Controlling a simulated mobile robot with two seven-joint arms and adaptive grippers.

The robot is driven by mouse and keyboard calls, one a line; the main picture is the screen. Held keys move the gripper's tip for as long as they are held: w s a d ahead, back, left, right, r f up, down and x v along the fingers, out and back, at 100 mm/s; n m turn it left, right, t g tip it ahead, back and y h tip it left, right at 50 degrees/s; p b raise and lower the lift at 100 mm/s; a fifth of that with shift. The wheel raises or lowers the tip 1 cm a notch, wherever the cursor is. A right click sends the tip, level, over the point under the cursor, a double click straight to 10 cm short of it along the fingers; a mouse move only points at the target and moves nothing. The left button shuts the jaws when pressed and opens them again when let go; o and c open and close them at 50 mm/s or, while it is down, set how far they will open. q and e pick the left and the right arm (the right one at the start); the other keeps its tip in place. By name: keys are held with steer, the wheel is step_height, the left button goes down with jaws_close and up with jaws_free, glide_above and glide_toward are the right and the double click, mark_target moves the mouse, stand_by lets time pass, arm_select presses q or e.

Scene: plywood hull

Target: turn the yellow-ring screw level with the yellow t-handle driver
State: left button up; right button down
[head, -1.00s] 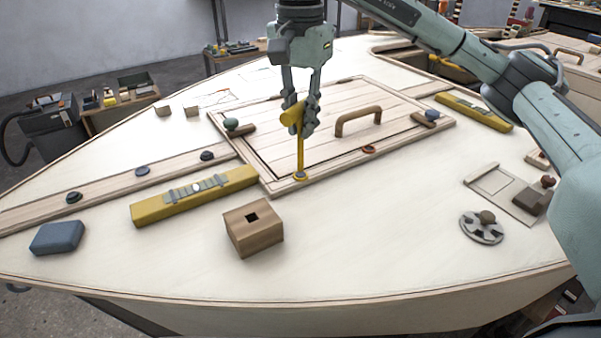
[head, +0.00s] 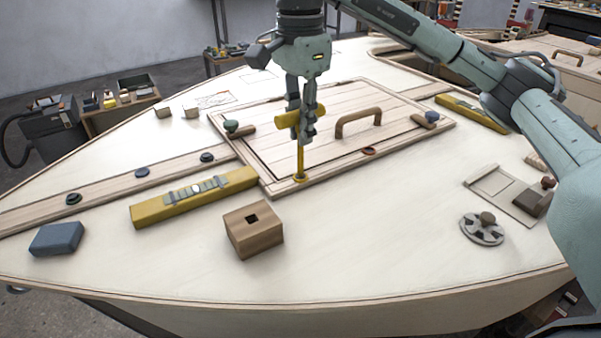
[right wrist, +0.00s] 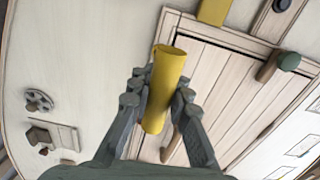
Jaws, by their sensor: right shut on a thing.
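The yellow t-handle driver (head: 300,160) stands upright over the near corner of the hatch frame. Its tip is at the yellow-ring screw (head: 300,178), which is mostly hidden under it, so I cannot tell how far the screw stands up. My right gripper (head: 301,122) is shut on the driver's yellow crossbar from above. In the right wrist view the crossbar (right wrist: 164,88) sits between the two fingers (right wrist: 157,95). My left gripper is not in view.
A wooden hatch (head: 340,105) with a brown handle (head: 358,122) lies behind the driver. A wooden block with a square hole (head: 254,230), a yellow level (head: 195,196) and a blue block (head: 57,238) lie in front and left. A slotted disc (head: 482,229) lies right.

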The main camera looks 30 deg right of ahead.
steer(key=m, duration=0.5)
stand_by(0.4)
steer(key=m, duration=0.5)
steer(key=shift+r, duration=0.5)
